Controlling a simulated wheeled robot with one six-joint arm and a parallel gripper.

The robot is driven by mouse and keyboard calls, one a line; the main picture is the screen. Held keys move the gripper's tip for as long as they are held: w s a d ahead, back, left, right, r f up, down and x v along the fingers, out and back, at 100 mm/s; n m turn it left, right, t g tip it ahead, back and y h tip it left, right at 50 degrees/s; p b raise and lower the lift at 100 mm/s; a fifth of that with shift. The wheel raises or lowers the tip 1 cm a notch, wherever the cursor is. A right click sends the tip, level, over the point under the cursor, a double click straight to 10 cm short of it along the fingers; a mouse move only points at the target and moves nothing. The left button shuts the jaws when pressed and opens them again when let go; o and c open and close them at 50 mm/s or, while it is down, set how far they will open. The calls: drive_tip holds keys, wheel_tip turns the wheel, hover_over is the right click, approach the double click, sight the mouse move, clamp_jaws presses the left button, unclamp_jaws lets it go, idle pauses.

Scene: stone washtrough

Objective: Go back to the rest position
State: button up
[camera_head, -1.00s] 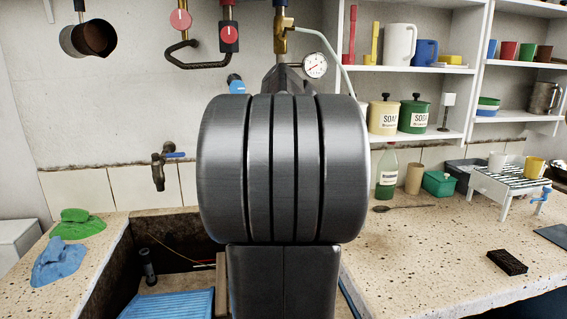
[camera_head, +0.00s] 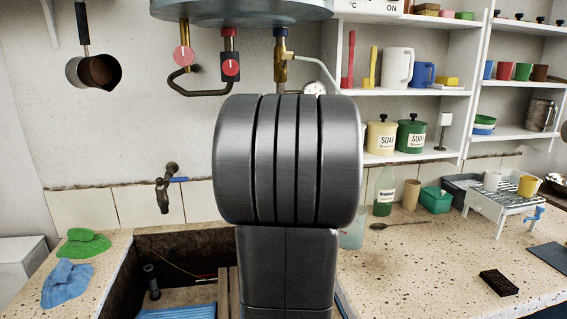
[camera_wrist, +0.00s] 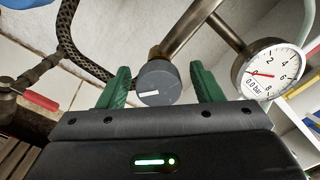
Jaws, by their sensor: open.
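My gripper (camera_wrist: 160,88) shows in the wrist view with its two green fingers spread apart. Between and beyond the fingers is a round grey knob (camera_wrist: 158,84) with a white mark, on a metal pipe. I cannot tell how near the knob is, but the fingers do not appear closed on it. A round pressure gauge (camera_wrist: 268,73) sits to the right of the fingers. In the head view my arm fills the middle and hides my gripper. The gauge (camera_head: 314,88) peeks out just above my arm.
Green (camera_head: 82,243) and blue (camera_head: 67,282) cloths lie on the left ledge. A black sponge (camera_head: 499,282) lies on the right counter. A boiler (camera_head: 240,8) hangs above.

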drive_tip(key=m+p, duration=0.1)
drive_tip(key=m, duration=0.2)
drive_tip(key=shift+m, duration=0.4)
